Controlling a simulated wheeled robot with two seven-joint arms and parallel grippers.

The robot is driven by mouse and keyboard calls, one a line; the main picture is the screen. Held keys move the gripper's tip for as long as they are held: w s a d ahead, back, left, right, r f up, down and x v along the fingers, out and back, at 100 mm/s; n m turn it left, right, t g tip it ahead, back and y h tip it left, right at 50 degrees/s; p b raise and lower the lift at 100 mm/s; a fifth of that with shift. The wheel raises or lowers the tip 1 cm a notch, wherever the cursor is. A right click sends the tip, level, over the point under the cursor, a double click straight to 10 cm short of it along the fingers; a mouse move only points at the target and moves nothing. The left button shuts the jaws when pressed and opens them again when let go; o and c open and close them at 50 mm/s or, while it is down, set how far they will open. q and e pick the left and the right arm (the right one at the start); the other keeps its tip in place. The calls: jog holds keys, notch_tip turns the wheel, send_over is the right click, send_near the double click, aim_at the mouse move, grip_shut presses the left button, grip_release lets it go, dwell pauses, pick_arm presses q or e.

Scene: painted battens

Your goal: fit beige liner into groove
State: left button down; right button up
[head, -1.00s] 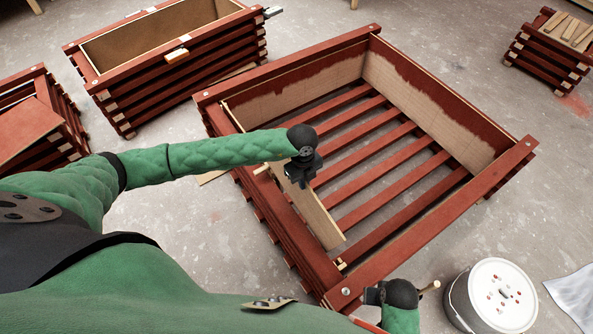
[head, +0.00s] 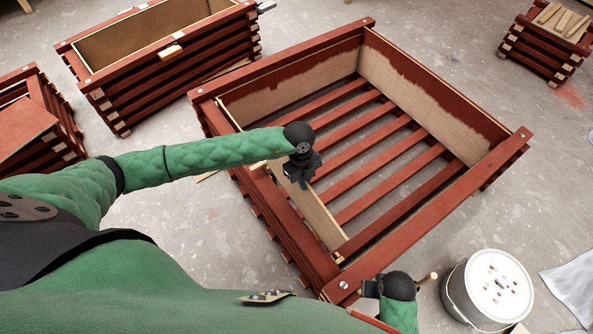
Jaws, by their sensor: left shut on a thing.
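The beige liner (head: 318,217) is a long thin board along the inner side of the near-left wall of the large red slatted crate (head: 441,244). My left gripper (head: 300,178) is shut on the liner from above, toward its far end. The liner's near end is close to the crate's front corner. The groove itself is hidden behind the liner and the wall, so I cannot tell whether the liner's edge is in it. My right gripper (head: 371,288) is at the front corner of the crate; its fingers are too small and covered to read.
Two other inner walls of the crate carry beige liners (head: 290,92) with ragged red paint. Slats with gaps form its floor. A white bucket (head: 489,287) stands at the right front. Other red crates (head: 160,75) stand at the left and top right (head: 543,50).

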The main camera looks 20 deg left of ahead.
pick_arm(q)
jog(key=shift+s+d, duration=0.4)
jog(key=shift+d, duration=0.2)
pick_arm(e)
jog(key=shift+r, duration=0.1)
pick_arm(q)
jog(key=shift+a+g+h, duration=0.1)
jog(key=shift+g+h, duration=0.2)
dwell(0.3)
jog(key=shift+w+a+h, duration=0.2)
jog(key=shift+a+h, duration=0.05)
jog(key=shift+h, duration=0.05)
jog(key=shift+w+a+g+h, duration=0.15)
jog(key=shift+g+h, duration=0.15)
jog(key=shift+g, duration=0.1)
jog(key=shift+w+a, duration=0.3)
jog(key=shift+a, duration=0.1)
pick_arm(e)
jog(key=shift+w, duration=0.15)
dwell(0.4)
pick_arm(q)
jog(key=shift+w+a, duration=0.15)
jog(key=shift+a, duration=0.05)
pick_arm(e)
jog(key=shift+s, duration=0.25)
jog(key=shift+w+f, duration=0.2)
jog(key=shift+f, duration=0.2)
jog(key=shift+s+f, duration=0.1)
jog(key=shift+f, duration=0.35)
